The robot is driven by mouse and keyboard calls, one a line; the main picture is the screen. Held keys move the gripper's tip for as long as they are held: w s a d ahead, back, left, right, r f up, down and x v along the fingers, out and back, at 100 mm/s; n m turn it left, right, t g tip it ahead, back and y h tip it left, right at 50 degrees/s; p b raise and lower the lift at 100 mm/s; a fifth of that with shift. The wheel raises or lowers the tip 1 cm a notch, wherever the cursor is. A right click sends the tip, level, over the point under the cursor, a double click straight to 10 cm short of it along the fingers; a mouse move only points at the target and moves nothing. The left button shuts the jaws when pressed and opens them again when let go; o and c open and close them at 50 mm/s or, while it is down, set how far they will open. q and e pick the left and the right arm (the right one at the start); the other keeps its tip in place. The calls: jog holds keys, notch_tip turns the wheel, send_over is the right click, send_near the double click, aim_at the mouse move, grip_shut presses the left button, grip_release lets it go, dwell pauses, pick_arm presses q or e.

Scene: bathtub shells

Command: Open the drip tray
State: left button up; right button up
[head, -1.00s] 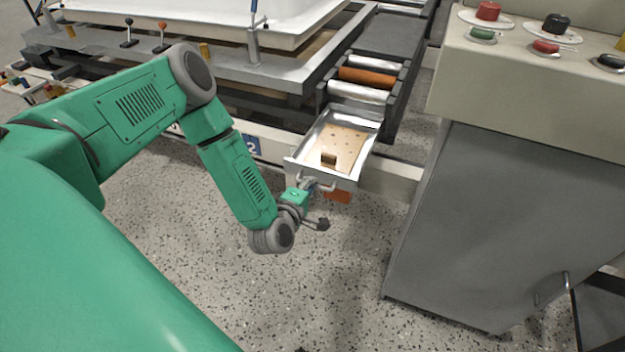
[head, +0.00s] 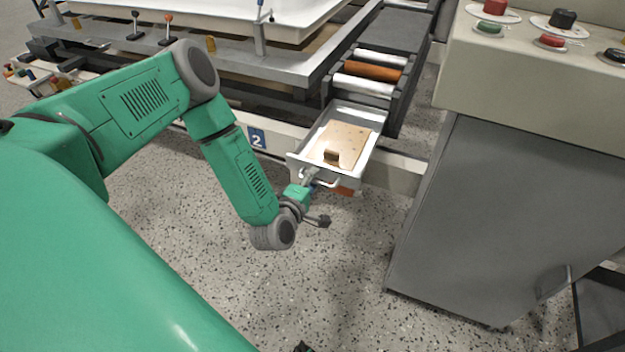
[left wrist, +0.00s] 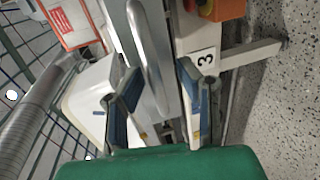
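The drip tray (head: 368,158) is a pale metal drawer with a perforated tan plate and a small brown block inside. It stands pulled out of the frame below the rollers in the head view. Its bar handle (head: 322,184) is on the near front face. My left gripper (head: 309,178) is at the left part of this handle. In the left wrist view, my left gripper's fingers (left wrist: 158,78) are apart, with a grey bar handle (left wrist: 148,50) between them in the picture. Contact with the bar cannot be told. My right gripper is not clearly visible.
A grey control cabinet (head: 470,215) with coloured buttons stands to the right of the tray. Rollers (head: 368,71) and a white tub shell (head: 215,10) on a frame are behind. The speckled floor (head: 340,270) in front is clear. A small unclear dark piece shows at the bottom edge.

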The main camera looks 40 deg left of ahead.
pick_arm(q)
jog(key=v, duration=1.2)
